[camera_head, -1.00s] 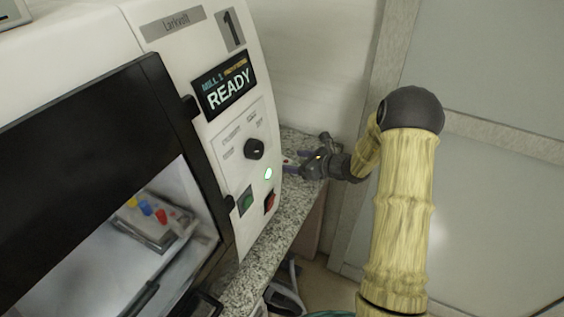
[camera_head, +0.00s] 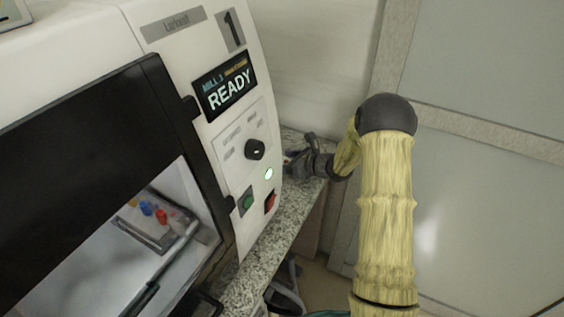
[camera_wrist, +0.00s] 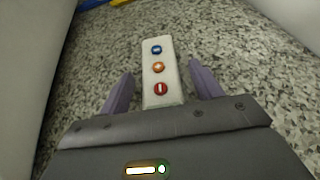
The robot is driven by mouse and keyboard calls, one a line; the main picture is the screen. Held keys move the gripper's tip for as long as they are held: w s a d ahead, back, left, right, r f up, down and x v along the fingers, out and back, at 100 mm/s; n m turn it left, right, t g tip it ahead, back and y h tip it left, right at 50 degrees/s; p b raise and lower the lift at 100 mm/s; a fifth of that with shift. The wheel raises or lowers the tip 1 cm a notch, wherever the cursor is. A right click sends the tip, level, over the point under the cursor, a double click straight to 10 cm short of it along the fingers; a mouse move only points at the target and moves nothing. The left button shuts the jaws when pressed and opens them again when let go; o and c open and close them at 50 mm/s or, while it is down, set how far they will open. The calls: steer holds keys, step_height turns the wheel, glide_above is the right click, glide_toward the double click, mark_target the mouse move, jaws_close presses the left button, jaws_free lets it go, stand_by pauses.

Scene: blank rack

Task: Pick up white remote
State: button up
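The white remote (camera_wrist: 159,78) lies on the speckled granite counter in the wrist view, with a blue, an orange and a red button in a row along it. My gripper (camera_wrist: 160,82) is open, with one purple finger on each side of the remote's near end and gaps between fingers and remote. In the head view my gripper (camera_head: 292,162) is at the counter beside the machine, and its fingertips are partly hidden by the machine's edge. The remote cannot be made out in the head view.
A white milling machine (camera_head: 229,130) with a READY screen stands close on the left of my gripper. The granite counter (camera_head: 290,212) is narrow, with its open edge to the right. Blue and yellow items (camera_wrist: 118,3) lie at the far end in the wrist view.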

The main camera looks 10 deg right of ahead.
mark_target(285, 161)
steer(key=shift+d, duration=0.15)
steer(key=c, duration=0.7)
steer(key=shift+s, duration=0.1)
steer(key=c, duration=0.3)
step_height(285, 161, up, 10)
steer(key=shift+r+p, duration=0.1)
steer(key=shift+p, duration=0.35)
